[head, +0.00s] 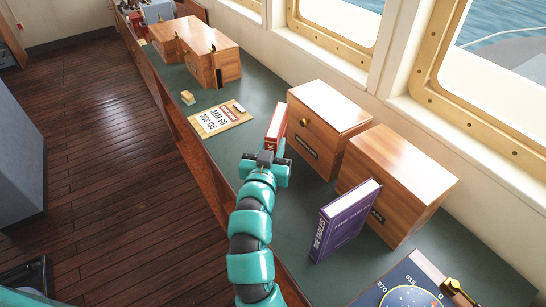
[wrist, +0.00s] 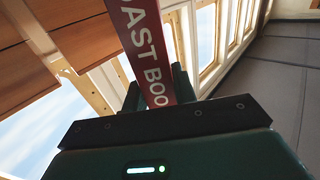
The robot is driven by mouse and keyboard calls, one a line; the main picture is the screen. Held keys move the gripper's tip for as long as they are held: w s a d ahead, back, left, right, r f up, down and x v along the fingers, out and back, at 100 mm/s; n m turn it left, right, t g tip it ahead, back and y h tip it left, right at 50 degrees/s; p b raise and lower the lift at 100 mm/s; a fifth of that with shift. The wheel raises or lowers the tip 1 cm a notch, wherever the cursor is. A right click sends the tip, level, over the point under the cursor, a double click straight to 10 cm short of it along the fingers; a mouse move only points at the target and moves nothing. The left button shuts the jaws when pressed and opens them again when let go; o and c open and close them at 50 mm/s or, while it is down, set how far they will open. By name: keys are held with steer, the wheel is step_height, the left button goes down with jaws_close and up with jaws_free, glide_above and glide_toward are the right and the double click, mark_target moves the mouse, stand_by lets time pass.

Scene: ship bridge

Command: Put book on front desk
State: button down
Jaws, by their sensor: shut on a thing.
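My gripper (head: 270,152) is shut on a red book (head: 277,124) above the green desk top (head: 260,95). In the head view the book points away from me, beside the left side of a wooden box. In the wrist view the red book (wrist: 148,45) rises from between the fingers, with white letters reading "AST BOO" on its spine. I cannot tell whether its lower edge touches the desk. A purple book (head: 345,220) stands upright on the desk at the right, apart from my gripper.
Two wooden boxes (head: 325,112) (head: 398,175) stand by the windows, right of my gripper. A signboard (head: 220,119) and a small yellow block (head: 187,97) lie further along the desk. More wooden boxes (head: 212,58) stand beyond. A round chart dial (head: 410,295) is at the near right.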

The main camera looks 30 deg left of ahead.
steer(key=shift+f+b, duration=0.45)
steer(key=shift+f, duration=0.95)
steer(key=shift+f+b, duration=0.25)
steer(key=shift+b, duration=0.05)
steer(key=c, duration=1.1)
jaws_free()
steer(key=shift+r, duration=0.15)
steer(key=b+v, duration=0.2)
steer(key=v, duration=1)
steer(key=shift+b, duration=0.4)
steer(key=shift+s, duration=0.1)
